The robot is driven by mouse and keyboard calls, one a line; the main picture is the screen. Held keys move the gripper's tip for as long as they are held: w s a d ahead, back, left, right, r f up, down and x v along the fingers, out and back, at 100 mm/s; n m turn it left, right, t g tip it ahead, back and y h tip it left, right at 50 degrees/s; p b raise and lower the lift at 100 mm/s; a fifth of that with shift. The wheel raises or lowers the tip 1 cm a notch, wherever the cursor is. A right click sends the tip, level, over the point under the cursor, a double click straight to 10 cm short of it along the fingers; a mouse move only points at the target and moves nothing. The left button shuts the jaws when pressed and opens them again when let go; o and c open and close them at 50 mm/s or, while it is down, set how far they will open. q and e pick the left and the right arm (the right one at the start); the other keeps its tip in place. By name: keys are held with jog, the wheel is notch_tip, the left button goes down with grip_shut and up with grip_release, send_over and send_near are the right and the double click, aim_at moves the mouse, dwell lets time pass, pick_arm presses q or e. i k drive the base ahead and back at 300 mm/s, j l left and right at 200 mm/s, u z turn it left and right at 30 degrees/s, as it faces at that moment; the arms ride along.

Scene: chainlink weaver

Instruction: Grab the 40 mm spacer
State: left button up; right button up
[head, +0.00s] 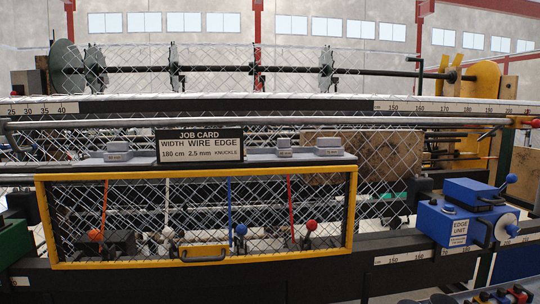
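Three grey blocks with small labels sit on a grey ledge (225,161) above the yellow-framed guard. One is the left block (117,152), left of the job card. The middle block (284,149) is narrower, and the right block (329,148) is wider; both stand right of the card. They look like spacers, but their labels are too small to read, so I cannot tell which is the 40 mm one. Neither of my grippers is in view.
The job card (200,145) reads 180 cm, 2.5 mm, knuckle, and stands between the blocks. The yellow guard frame (352,215) has mesh and several ball-topped levers behind it. A blue edge unit (455,222) juts out at right. Chain-link mesh (215,58) rises behind the ledge.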

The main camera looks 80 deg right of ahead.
aim_at(284, 150)
jog(key=z, duration=2.55)
